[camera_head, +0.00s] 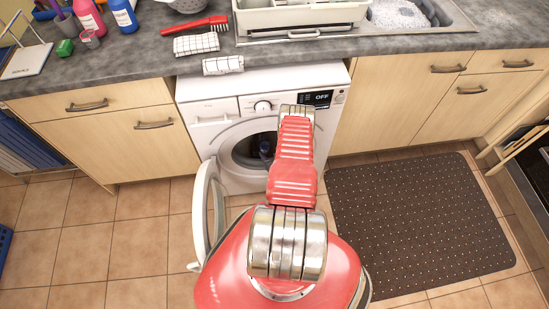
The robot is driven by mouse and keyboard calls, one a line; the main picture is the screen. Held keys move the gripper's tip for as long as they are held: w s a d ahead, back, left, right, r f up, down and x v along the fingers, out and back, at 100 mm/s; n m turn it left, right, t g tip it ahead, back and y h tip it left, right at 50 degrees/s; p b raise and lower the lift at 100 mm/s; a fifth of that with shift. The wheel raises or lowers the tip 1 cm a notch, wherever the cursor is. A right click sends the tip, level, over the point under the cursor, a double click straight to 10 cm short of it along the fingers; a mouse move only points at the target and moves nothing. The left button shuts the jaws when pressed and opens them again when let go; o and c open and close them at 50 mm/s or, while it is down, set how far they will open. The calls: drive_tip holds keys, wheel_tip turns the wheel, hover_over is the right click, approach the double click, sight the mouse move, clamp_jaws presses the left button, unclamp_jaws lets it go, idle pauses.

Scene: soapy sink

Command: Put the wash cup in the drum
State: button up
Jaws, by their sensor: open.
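The white washing machine (205,93) stands under the counter with its round door (203,215) swung open to the left. Its drum (243,152) is partly covered by my red arm. A small dark bluish thing shows in the drum opening; I cannot tell what it is. A small greyish cup with reddish contents (90,41), which may be the wash cup, stands on the counter at the upper left. My arm rises in front of the machine, and my gripper is hidden behind it.
Pink (88,17) and blue (123,15) bottles, a green block (65,47) and a red brush (195,26) are on the counter. Folded checked cloths (223,65) lie at its edge. A dark mat (420,225) covers the floor at right. Tiles at left are mostly clear.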

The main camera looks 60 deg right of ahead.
drive_tip(key=shift+v, duration=2.9)
drive_tip(key=shift+s, duration=0.1)
drive_tip(key=s+a+r, duration=0.5)
drive_tip(key=s+a, duration=0.5)
drive_tip(key=a, duration=0.1)
drive_tip(key=shift+s+a, duration=0.35)
